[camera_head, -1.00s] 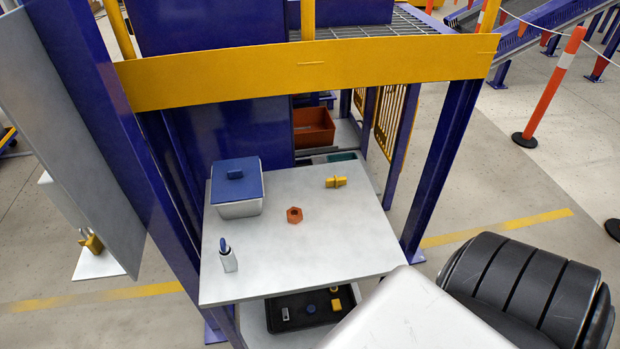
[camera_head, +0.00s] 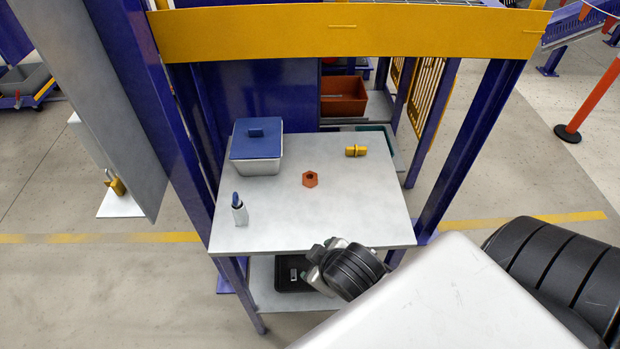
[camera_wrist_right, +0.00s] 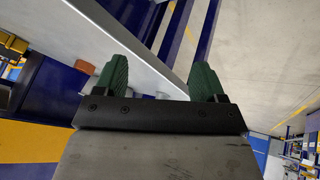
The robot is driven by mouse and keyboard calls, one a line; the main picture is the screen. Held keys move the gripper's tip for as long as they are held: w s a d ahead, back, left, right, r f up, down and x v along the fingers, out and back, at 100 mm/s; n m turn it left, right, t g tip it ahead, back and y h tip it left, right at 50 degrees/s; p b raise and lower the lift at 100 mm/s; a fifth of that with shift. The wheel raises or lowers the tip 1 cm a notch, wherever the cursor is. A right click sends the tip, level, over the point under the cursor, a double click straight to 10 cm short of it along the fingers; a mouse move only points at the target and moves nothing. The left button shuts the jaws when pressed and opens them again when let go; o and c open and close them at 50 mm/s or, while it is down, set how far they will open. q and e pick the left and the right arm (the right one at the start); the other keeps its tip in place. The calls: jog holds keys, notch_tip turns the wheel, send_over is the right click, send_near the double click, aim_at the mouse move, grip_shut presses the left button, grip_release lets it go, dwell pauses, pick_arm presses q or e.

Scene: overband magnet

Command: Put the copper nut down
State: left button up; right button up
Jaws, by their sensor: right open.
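The copper nut (camera_head: 310,179) lies on the middle of the grey table (camera_head: 290,230), with its hole showing from above. Nothing touches it. My right gripper is open, with its two green fingers (camera_wrist_right: 160,78) spread apart and nothing between them in the right wrist view. In the head view my right wrist is at the table's front edge, well short of the nut, and its fingertips are hard to make out. My left gripper is not in view.
A lidded blue-and-white box (camera_head: 257,147), a small white holder with a blue-topped item (camera_head: 239,210) and a yellow fitting (camera_head: 356,151) stand on the table. A black tray (camera_head: 288,272) is on the shelf below. Blue posts and a yellow crossbar (camera_head: 340,30) frame the table.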

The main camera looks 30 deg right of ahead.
jog(key=w+a+r+n+t+y, duration=0.2)
jog(key=w+a+r+n+t, duration=0.1)
jog(key=w+r+n+t, duration=0.4)
jog(key=w+a+r+n+t+y, duration=0.2)
jog(key=w+r+n+t, duration=0.3)
jog(key=w+r+n, duration=0.4)
jog(key=w+a+r+n+g+y, duration=0.1)
jog(key=a+r+n+y, duration=0.45)
jog(key=n+y, duration=0.55)
jog(key=n+g+h, duration=1.4)
jog(key=n+g, duration=0.4)
jog(key=n, duration=1.6)
send_over(310, 178)
notch_tip(310, 178, down, 16)
jog(key=shift+f, duration=0.1)
jog(key=shift+f+p, duration=0.75)
jog(key=shift+f, duration=2)
